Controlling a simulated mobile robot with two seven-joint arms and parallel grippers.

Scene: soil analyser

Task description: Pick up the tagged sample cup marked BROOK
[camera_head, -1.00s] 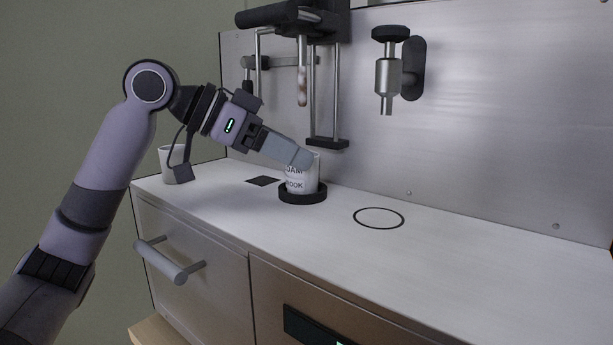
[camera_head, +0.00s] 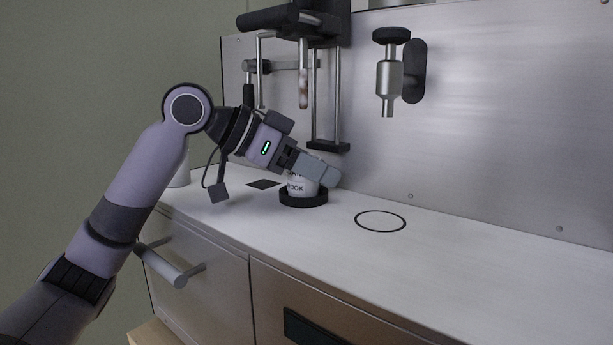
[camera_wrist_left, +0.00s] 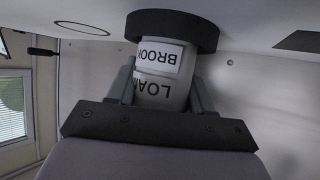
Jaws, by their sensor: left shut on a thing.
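The sample cup (camera_head: 298,187) is white with a label; in the head view I read the end of its name, "OOK". In the left wrist view the cup (camera_wrist_left: 160,75) shows the label "LOAM BROOK", upside down. It stands in a black ring-shaped holder (camera_head: 303,201) on the counter; the holder also shows in the left wrist view (camera_wrist_left: 172,27). My left gripper (camera_head: 322,174) is shut on the cup, with one finger on each side of it. The gripper hides the cup's upper part in the head view. My right gripper is not in view.
A black outlined circle (camera_head: 380,213) marks the counter (camera_head: 430,250) to the right, which is clear there. A dark square (camera_head: 264,184) lies left of the holder. A frame with rods (camera_head: 311,110) and a metal nozzle (camera_head: 389,80) stand behind. Another white cup (camera_head: 181,172) is partly hidden by my arm.

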